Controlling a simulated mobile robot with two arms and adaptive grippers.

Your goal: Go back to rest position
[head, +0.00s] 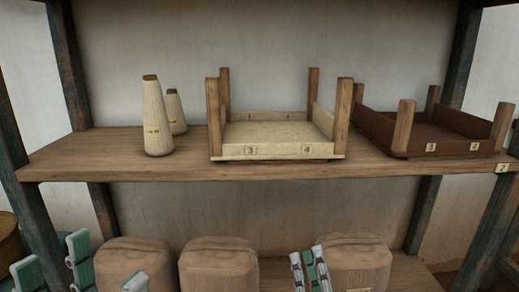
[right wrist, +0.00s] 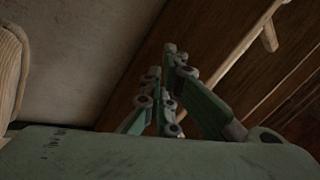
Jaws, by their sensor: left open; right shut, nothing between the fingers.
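My left gripper (head: 78,266) shows at the bottom left of the head view, its green fingers spread apart in front of the lower shelf. Nothing shows between them. My right gripper (head: 313,268) is at the bottom, right of centre, with its green and grey fingers close together and empty. It overlaps a brown bundle in the picture. In the right wrist view the right gripper's fingers (right wrist: 170,90) are together, with nothing seen held. The arms are mostly out of frame.
The upper shelf (head: 110,165) bears two cream cones (head: 156,118), a pale tray (head: 275,151) with wooden posts and a dark brown tray (head: 425,147). Rounded brown bundles (head: 220,262) sit on the lower shelf. Dark uprights (head: 68,65) frame the rack.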

